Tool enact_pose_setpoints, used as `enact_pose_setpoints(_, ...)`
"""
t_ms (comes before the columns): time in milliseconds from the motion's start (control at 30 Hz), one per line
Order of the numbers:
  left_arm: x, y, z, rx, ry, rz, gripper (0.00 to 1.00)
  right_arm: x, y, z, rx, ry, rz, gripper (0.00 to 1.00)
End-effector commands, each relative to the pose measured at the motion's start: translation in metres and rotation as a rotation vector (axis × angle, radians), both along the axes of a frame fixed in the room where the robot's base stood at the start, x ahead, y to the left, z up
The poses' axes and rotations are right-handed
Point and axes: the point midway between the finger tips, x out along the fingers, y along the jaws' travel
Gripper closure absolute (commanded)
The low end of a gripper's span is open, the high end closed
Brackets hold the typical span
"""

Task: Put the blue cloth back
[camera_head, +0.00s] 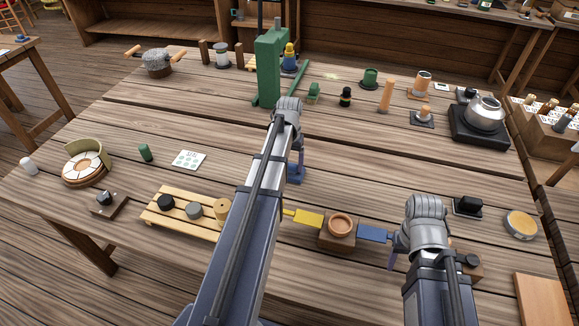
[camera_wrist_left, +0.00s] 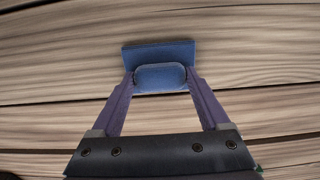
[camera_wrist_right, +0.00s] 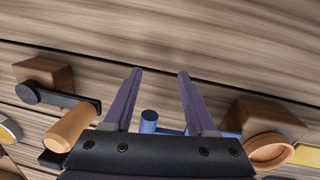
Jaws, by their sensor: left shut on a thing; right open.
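My left gripper (camera_head: 297,160) is shut on a blue cloth-like pad (camera_wrist_left: 158,52) with a flat back part and a rounded front part. The pad shows partly behind my left arm in the head view (camera_head: 294,176), over the middle of the table. I cannot tell whether it touches the wood. My right gripper (camera_wrist_right: 160,74) is open and empty over the table's right front.
A yellow piece (camera_head: 307,219) lies left of the dish block. A green stand (camera_head: 270,65) rises behind my left gripper. A silver kettle (camera_head: 485,113) stands at right. Bare planks lie between.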

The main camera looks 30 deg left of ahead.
Motion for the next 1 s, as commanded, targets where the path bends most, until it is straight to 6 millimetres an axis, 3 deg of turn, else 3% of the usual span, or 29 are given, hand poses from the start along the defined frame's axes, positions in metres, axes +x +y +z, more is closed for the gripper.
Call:
enact_pose_setpoints(233,0.000,0.000,-0.004,0.000,0.000,0.000,0.92,0.000,0.000,-0.004,0.000,0.000,0.000,0.43)
enact_pose_setpoints(267,0.000,0.000,-0.002,0.000,0.000,0.000,0.18,0.000,0.000,-0.002,0.000,0.000,0.000,0.43)
enact_pose_setpoints(400,0.000,0.000,-0.002,0.000,0.000,0.000,0.02,0.000,0.000,-0.002,0.000,0.000,0.000,0.43)
enact_pose_setpoints(767,0.000,0.000,0.000,0.000,0.000,0.000,0.00,0.000,0.000,0.000,0.000,0.000,0.000,0.43)
enact_pose_setpoints(1000,0.000,0.000,0.017,0.000,0.000,0.000,0.00,0.000,0.000,0.017,0.000,0.000,0.000,0.43)
